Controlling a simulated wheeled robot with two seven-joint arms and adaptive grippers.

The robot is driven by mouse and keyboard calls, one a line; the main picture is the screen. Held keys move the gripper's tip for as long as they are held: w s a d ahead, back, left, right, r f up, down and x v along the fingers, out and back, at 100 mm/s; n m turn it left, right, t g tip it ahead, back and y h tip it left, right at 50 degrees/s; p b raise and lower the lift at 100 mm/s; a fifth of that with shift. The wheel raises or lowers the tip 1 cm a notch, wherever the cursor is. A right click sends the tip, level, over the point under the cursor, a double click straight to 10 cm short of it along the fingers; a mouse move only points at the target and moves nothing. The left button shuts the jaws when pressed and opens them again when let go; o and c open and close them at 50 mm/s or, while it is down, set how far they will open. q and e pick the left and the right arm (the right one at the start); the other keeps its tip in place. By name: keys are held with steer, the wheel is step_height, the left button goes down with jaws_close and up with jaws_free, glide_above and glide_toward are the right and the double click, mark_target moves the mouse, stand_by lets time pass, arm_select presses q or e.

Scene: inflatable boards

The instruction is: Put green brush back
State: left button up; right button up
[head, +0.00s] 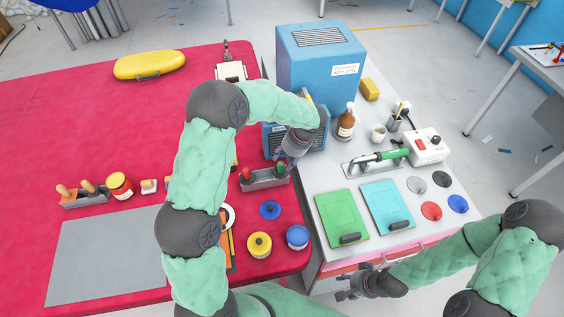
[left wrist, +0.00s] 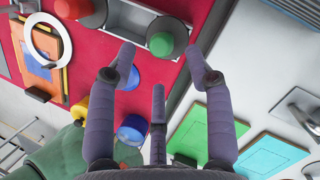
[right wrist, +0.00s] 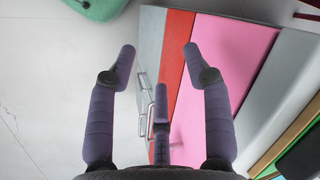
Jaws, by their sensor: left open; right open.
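A grey holder (head: 262,182) stands on the red table near its right edge. A red-handled tool (head: 246,173) and a green-topped brush (head: 281,168) stand upright in it. In the left wrist view the green brush (left wrist: 161,43) sits at the holder's end, with its red neighbour (left wrist: 74,8) further left. My left gripper (head: 284,160) is open and empty just above the green brush, which appears between its fingertips (left wrist: 161,62) in the left wrist view; I see no grip. My right gripper (head: 347,287) is open and empty in front of the drawers (right wrist: 225,80).
Blue and yellow lidded pots (head: 259,245) and a blue disc (head: 270,210) sit in front of the holder. A blue box (head: 320,60) stands behind. Green and cyan boards (head: 342,218) lie on the grey bench. A grey mat (head: 105,255) lies at the left.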

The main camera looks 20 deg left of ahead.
arm_select(q)
steer(key=p+v, duration=0.1)
steer(key=v, duration=0.6)
